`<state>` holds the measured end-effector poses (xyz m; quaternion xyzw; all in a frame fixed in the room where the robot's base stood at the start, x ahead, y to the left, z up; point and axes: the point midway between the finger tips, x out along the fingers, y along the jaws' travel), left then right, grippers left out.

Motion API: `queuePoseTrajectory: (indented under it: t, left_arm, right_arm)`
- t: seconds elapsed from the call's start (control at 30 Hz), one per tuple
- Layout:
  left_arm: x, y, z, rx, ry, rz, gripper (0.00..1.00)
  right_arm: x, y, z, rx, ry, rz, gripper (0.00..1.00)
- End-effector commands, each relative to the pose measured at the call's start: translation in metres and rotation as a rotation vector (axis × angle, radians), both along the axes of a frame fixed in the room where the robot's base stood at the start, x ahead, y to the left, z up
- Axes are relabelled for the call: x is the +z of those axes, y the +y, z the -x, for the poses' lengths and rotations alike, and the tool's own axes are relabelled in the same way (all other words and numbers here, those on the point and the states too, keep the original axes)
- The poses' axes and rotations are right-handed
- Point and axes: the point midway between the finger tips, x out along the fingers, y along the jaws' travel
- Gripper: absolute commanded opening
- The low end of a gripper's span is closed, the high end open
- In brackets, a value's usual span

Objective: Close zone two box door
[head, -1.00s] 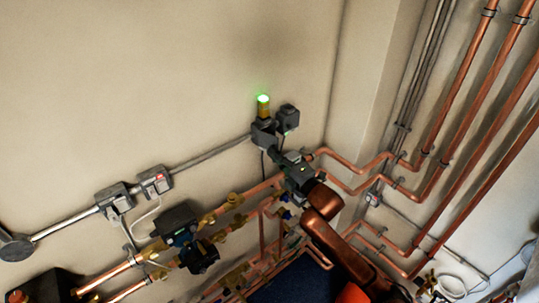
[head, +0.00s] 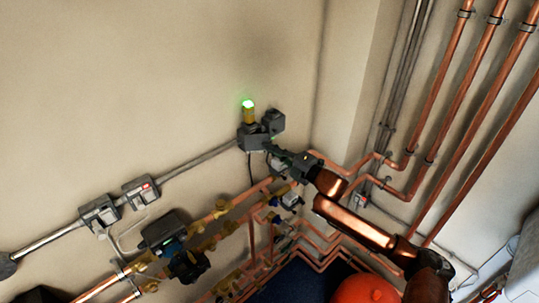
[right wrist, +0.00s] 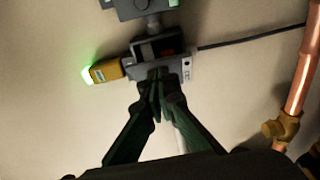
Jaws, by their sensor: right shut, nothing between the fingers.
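A grey wall box (head: 252,138) with a yellow lamp (head: 249,113) glowing green on top is mounted on the wall. A squarish grey part (head: 273,121) sits at its right side; I cannot tell if it is the door. In the right wrist view the box (right wrist: 187,66) shows a dark recess in its face, and another grey part (right wrist: 135,7) sits above it. My right gripper (head: 268,148) is shut and empty, its tips at the box's lower edge. In the right wrist view its fingertips (right wrist: 158,78) overlap the box; contact is unclear. My left gripper is not in view.
A conduit (head: 195,163) runs left from the box to two grey switch boxes (head: 140,190). Copper pipes with brass valves (head: 222,207) and a dark pump (head: 185,262) lie below. More copper pipes (head: 445,110) climb the right wall. The wall above the box is bare.

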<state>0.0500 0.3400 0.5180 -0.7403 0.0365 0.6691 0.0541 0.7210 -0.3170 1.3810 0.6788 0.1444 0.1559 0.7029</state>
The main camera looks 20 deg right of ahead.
Motion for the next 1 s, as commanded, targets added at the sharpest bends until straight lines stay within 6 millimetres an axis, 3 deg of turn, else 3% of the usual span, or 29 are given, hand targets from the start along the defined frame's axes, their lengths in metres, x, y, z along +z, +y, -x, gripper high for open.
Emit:
queuePoseTrajectory:
  t: [0.5,1.0]
  left_arm:
    - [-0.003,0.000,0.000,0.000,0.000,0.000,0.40]
    - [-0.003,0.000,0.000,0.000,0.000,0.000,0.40]
  right_arm:
    - [0.001,-0.020,-0.043,-0.001,-0.002,0.001,0.00]
    - [0.001,-0.023,-0.061,0.000,-0.001,0.000,0.00]
